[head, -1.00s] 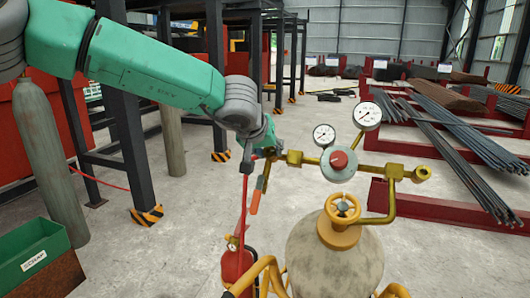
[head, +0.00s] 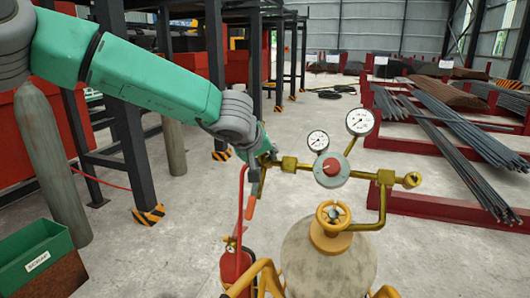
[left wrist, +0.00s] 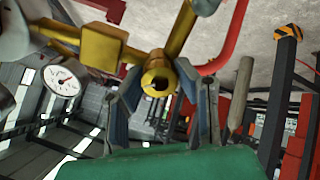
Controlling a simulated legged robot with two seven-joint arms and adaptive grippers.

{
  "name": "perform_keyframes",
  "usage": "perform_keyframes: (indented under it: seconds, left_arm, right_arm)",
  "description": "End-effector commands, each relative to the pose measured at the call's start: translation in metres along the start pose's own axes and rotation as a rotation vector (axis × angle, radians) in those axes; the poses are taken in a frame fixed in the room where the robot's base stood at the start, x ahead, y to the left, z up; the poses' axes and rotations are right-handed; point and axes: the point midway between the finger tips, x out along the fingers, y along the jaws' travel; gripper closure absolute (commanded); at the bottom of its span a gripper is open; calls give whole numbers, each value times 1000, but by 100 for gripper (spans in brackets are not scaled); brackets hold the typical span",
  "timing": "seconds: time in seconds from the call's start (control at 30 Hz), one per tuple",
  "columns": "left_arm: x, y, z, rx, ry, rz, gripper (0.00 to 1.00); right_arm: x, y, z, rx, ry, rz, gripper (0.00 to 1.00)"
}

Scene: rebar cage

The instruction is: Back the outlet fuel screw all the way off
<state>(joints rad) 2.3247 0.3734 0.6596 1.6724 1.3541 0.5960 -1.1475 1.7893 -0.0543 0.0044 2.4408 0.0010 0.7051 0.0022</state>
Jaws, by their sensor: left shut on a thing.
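The brass outlet fuel screw (left wrist: 158,78) shows end-on in the left wrist view, with a dark hole in its end. It sits at the left end of the brass regulator line (head: 289,164). My left gripper (head: 266,158) is at this end in the head view and partly hides it. In the left wrist view the two fingers of my left gripper (left wrist: 160,105) stand either side of the brass end and are shut on it. How far the thread is engaged cannot be seen. My right gripper is in neither view.
A red hose (head: 241,200) and an orange-handled lever (head: 251,207) hang below the gripper. Black posts stand behind my left arm.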

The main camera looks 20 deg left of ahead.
Motion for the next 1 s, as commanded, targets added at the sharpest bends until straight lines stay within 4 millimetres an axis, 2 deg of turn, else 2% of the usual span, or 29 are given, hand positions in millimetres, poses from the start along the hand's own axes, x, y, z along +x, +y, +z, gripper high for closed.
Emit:
perform_keyframes:
  seconds: [0.13,0.5,0.7,1.0]
  left_arm:
    - [0,0,3,-135,-8,9,100]
    - [1,-1,4,-431,-5,28,100]
    - [1,-1,4,-532,-6,36,100]
    - [1,-1,4,-596,-7,40,100]
  right_arm:
    - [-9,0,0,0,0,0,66]
    - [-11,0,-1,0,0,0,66]
    - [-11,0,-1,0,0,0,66]
    - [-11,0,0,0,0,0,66]
